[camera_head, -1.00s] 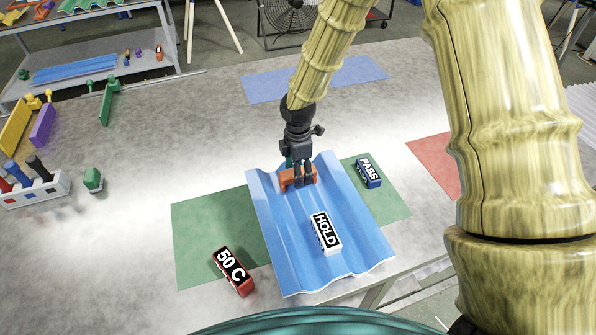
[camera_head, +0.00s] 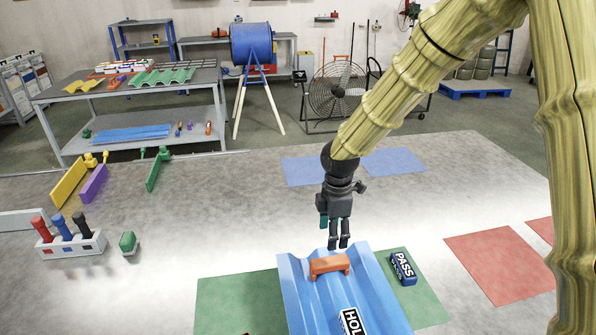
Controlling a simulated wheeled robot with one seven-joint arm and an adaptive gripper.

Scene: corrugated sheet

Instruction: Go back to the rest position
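My gripper (camera_head: 338,243) hangs above the far end of the blue corrugated sheet (camera_head: 373,282), fingers pointing down. Its two fingers are close together with a thin gap between them, and nothing shows held in them. An orange block (camera_head: 329,266) sits on the far part of the sheet, just below and apart from the fingertips. A white block marked HOLD (camera_head: 352,320) lies on the sheet and is cut by the bottom edge of the picture. The sheet rests on a green mat (camera_head: 235,300).
A dark blue PASS block (camera_head: 403,268) lies right of the sheet. Red mats (camera_head: 498,265) are at the right and blue mats (camera_head: 393,162) at the back. A marker rack (camera_head: 72,245) and a green piece (camera_head: 128,242) are at the left. The table between is clear.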

